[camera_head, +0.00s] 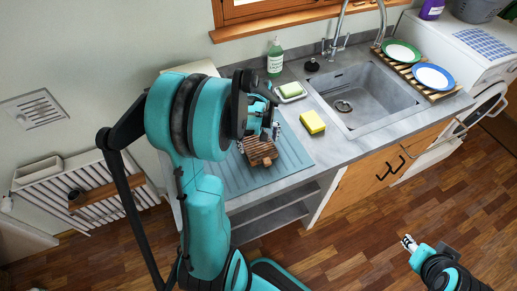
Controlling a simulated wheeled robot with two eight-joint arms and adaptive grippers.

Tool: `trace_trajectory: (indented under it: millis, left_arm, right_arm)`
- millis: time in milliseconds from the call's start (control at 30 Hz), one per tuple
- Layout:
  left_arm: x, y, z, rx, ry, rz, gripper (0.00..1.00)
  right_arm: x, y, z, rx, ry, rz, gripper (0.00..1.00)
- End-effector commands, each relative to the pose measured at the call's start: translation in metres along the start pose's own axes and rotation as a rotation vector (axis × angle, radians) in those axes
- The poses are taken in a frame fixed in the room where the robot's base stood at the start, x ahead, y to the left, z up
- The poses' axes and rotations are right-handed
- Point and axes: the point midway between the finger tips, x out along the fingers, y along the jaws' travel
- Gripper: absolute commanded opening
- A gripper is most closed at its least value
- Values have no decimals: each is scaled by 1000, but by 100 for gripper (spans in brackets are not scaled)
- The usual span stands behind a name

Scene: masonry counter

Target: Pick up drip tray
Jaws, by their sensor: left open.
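The drip tray appears to be the flat blue-grey ribbed tray (293,156) on the counter left of the sink. A small brown slatted wooden rack (260,150) stands on it. My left arm covers the tray's left and back parts. My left gripper (272,131) is over the back of the tray, just above the wooden rack. It is open; its fingers are partly hidden by the arm, and I cannot tell whether they touch anything. My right gripper (408,243) is low at the right, over the floor and away from the counter; its finger opening is too small to judge.
A yellow sponge (312,122), a soap dish (291,92) and a green bottle (275,57) stand near the tray. The sink (365,95) and its tap (338,39) are to the right. A wooden rack (442,95) holds two plates. The floor in front is clear.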

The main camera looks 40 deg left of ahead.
Motion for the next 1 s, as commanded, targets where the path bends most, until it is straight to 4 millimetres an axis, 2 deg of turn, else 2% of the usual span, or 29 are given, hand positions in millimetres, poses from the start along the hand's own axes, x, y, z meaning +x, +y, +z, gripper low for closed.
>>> trace_trajectory:
  millis: [167, 200, 333, 367, 767, 867, 1000]
  left_arm:
    - [0, 0, 0, 1, 0, 0, 100]
    - [0, 0, 0, 1, 0, 0, 97]
    - [0, 0, 0, 1, 0, 0, 63]
    - [0, 0, 0, 1, 0, 0, 58]
    - [-6, 0, 0, 1, 0, 0, 58]
    - [-17, 0, 0, 1, 0, 0, 58]
    - [-43, 0, 1, 1, 0, 0, 58]
  right_arm:
    - [0, 0, 0, 0, 0, 0, 40]
    - [-1, 0, 0, 0, 0, 0, 40]
    - [0, 0, 0, 0, 0, 0, 40]
    - [0, 0, 0, 0, 0, 0, 40]
    - [-3, 0, -2, 0, 0, 0, 40]
    - [-6, 0, -5, 0, 0, 0, 40]
    - [-15, 0, -11, 0, 0, 0, 40]
